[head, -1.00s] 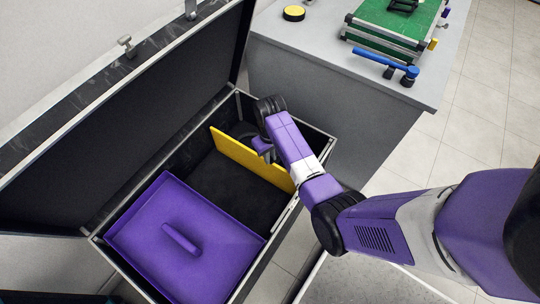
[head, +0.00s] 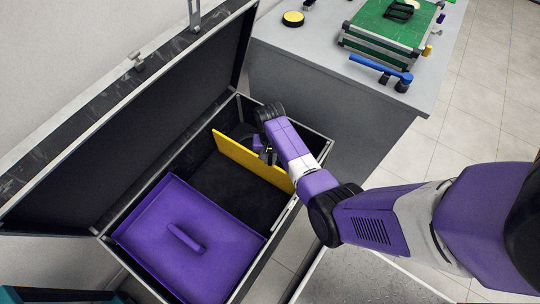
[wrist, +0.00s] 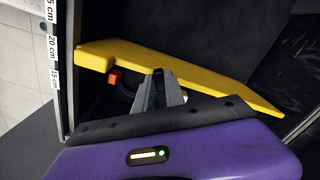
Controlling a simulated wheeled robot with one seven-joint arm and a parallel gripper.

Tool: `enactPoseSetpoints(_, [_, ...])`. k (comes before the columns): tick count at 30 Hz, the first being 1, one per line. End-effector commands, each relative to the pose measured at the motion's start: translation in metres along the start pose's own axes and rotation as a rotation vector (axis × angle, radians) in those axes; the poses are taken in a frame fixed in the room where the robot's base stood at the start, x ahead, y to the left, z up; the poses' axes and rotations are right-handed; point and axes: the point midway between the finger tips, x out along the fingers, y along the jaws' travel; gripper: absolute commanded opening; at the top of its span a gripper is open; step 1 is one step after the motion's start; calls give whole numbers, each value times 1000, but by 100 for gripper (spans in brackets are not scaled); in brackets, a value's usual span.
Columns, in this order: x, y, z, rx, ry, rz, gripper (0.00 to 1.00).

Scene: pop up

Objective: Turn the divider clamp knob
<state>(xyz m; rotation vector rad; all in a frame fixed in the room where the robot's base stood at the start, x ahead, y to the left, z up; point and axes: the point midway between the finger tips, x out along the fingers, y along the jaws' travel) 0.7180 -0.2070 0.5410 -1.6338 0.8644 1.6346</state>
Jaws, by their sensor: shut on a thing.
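A yellow divider (head: 240,156) stands upright across the open case, and its edge shows in the wrist view (wrist: 215,80). My gripper (wrist: 158,76) is low inside the case, against the divider. Its grey fingers are close together, shut on what appears to be the divider clamp knob. The knob between the fingertips is mostly hidden, so its angle cannot be told. A small orange-red piece (wrist: 116,77) and a dark rounded part show just left of the fingers, by the divider. In the head view my gripper (head: 266,155) is small and partly hidden by my wrist.
A purple lidded tray (head: 205,225) fills the case's near compartment; the middle compartment is bare black. The case lid (head: 130,120) stands open on the left. A grey table (head: 330,65) behind holds a green case (head: 385,28) and a blue-handled tool (head: 380,68). A ruler strip edges the wrist view.

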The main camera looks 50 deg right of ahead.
Motion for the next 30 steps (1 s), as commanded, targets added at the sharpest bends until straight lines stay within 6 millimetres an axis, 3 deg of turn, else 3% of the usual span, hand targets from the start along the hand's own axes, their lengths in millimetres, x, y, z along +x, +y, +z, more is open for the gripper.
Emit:
enactPoseSetpoints(15, [-2,0,0,426,1,-1,0])
enactPoseSetpoints(30, [-1,0,-1,577,2,-2,0])
